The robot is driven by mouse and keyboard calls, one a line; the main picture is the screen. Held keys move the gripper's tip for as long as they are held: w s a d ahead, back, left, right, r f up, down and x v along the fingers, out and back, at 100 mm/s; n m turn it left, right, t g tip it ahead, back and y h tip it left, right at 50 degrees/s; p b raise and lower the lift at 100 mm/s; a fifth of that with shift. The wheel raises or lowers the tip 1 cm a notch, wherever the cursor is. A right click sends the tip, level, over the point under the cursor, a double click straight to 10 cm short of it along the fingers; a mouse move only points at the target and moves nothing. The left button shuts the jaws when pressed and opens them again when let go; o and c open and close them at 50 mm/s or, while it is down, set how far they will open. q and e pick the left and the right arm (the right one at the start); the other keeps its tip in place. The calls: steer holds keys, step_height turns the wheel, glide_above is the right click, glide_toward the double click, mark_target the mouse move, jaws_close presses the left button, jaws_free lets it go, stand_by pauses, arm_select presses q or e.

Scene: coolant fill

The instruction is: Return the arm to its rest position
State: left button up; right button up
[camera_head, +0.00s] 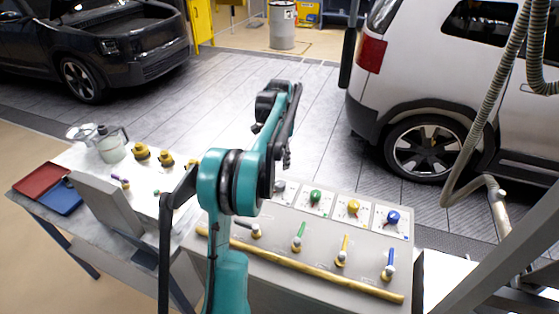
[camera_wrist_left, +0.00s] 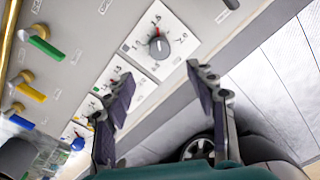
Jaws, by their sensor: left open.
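My left arm, teal and black, rises from the bottom centre of the head view. My left gripper (camera_head: 286,158) hangs above the back part of the control panel, near its back row of dials. In the left wrist view the fingers of my left gripper (camera_wrist_left: 160,88) are spread apart with nothing between them. A grey dial knob (camera_wrist_left: 159,48) on a white plate lies beyond the fingertips, apart from them. My right gripper is not in view.
The grey panel (camera_head: 300,287) carries green, yellow and blue knobs, several coloured-lever valves and a brass pipe (camera_head: 300,266). Left are a clear jug (camera_head: 111,148), yellow-brown fittings, red (camera_head: 41,179) and blue trays. A white car (camera_head: 440,90) and hanging hose (camera_head: 480,120) are right.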

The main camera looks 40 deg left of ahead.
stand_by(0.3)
arm_select(q)
steer(key=s+d+r+n+t+b, duration=0.15)
steer(key=s+d, duration=0.25)
steer(key=d, duration=0.5)
steer(key=s+d+r+t+b, duration=0.1)
steer(key=s+d+r+t, duration=0.2)
steer(key=d, duration=0.6)
steer(key=s+d+f+n+t+b, duration=0.1)
steer(key=s+d+f, duration=0.3)
steer(key=s+d, duration=0.2)
steer(key=s+d+f+n+t, duration=0.1)
steer(key=s+d+f, duration=0.4)
steer(key=s+d, duration=0.2)
steer(key=s, duration=0.2)
steer(key=shift+s+f+t+b, duration=0.2)
steer(key=shift+s+t+b, duration=0.15)
steer(key=shift+b, duration=0.05)
